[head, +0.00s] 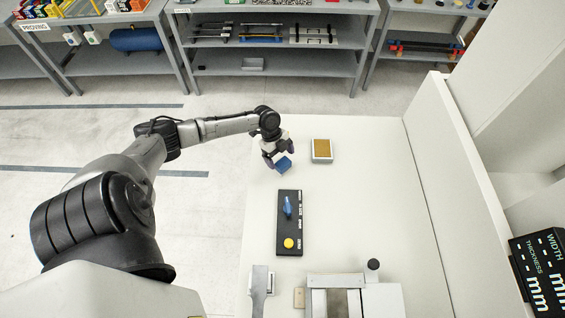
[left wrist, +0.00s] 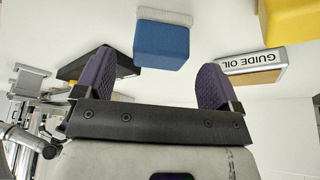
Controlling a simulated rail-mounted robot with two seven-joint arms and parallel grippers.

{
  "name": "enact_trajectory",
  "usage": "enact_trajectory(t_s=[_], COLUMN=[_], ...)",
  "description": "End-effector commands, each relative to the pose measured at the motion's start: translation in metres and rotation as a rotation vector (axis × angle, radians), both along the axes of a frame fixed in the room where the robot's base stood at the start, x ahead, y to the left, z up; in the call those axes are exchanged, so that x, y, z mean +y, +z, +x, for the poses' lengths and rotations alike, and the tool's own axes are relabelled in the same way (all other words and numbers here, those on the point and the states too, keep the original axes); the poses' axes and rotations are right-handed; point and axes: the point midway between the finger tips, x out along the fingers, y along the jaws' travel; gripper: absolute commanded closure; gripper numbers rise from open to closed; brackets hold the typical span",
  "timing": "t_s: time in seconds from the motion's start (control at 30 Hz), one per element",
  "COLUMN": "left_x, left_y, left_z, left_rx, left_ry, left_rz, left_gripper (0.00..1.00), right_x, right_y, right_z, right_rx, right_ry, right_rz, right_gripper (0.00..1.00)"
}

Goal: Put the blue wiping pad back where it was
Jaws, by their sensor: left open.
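The blue wiping pad (head: 284,164) is at the far left part of the white table, right at my left gripper (head: 278,153). In the left wrist view the pad (left wrist: 162,46) is a blue block with a whitish layer on one side. My left gripper (left wrist: 157,68) is open there, its two purple fingers apart. The pad shows in the gap between them, near the fingertips, and neither finger visibly touches it. I cannot tell whether the pad rests on the table. My right gripper is not in view.
A tray labelled GUIDE OIL (left wrist: 250,66) with a tan top (head: 321,150) stands right of the pad. A black panel (head: 289,222) with a blue lever and yellow button lies nearer. A grey machine (head: 350,295) stands at the front. The table's right side is clear.

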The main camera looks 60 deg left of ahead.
Motion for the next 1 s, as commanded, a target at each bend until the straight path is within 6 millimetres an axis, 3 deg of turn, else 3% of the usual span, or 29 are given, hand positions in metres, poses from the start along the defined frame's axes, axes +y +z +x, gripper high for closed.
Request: enact_trajectory(t_s=[0.2,0.5,1.0], left_x=[0.016,0.028,0.028], left_y=[0.037,0.069,0.074], left_z=[-0.004,-0.008,-0.009], left_rx=[0.000,0.000,0.003], left_ry=[-0.001,0.000,0.001], left_rz=[0.003,0.001,-0.002], left_gripper=[0.12,0.12,0.12], right_x=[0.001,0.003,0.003], right_y=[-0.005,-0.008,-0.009], right_z=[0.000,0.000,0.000], right_rx=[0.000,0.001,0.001], right_ry=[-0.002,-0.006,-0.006], right_rz=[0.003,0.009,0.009], right_gripper=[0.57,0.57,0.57])
